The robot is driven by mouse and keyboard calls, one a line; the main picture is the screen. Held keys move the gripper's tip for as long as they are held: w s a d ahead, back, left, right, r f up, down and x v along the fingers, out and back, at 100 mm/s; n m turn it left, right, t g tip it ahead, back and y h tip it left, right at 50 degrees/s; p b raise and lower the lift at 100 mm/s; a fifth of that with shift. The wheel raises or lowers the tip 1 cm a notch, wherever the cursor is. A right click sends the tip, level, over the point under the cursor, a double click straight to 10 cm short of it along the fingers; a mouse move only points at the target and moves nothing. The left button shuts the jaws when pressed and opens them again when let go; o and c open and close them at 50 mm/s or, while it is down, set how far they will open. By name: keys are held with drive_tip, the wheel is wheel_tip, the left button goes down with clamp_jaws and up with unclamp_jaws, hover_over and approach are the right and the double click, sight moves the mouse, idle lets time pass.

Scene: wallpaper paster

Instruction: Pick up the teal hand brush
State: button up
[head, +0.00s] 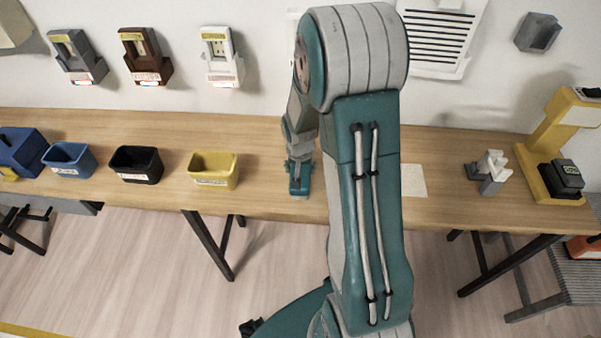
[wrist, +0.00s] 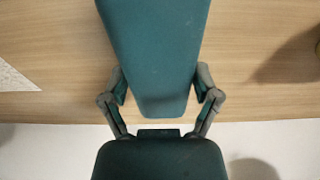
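The teal hand brush (wrist: 155,45) fills the upper middle of the wrist view as a smooth teal shape that narrows downward; its far end runs out of the frame. In the head view a small teal shape, likely the brush (head: 299,185), is at the table's front edge below my gripper (head: 299,160). In the wrist view the two grey fingers of my gripper (wrist: 161,92) stand one on each side of the teal shape, close to its edges. I cannot tell whether they press on it. Its bristles are not visible.
On the wooden table (head: 262,145) stand a yellow bin (head: 213,170), a black bin (head: 136,165) and a blue bin (head: 69,160) to the left. A pale sheet (head: 413,181), a grey-white object (head: 488,172) and a yellow machine (head: 550,140) are to the right.

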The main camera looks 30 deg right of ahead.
idle(0.3)
drive_tip(key=shift+r, duration=0.3)
wheel_tip(320, 180, up, 3)
drive_tip(key=shift+f, duration=0.2)
drive_tip(key=s+d+r, duration=0.2)
drive_tip(key=s+r, duration=0.7)
drive_tip(key=s, duration=0.5)
drive_tip(key=shift+r, duration=0.4)
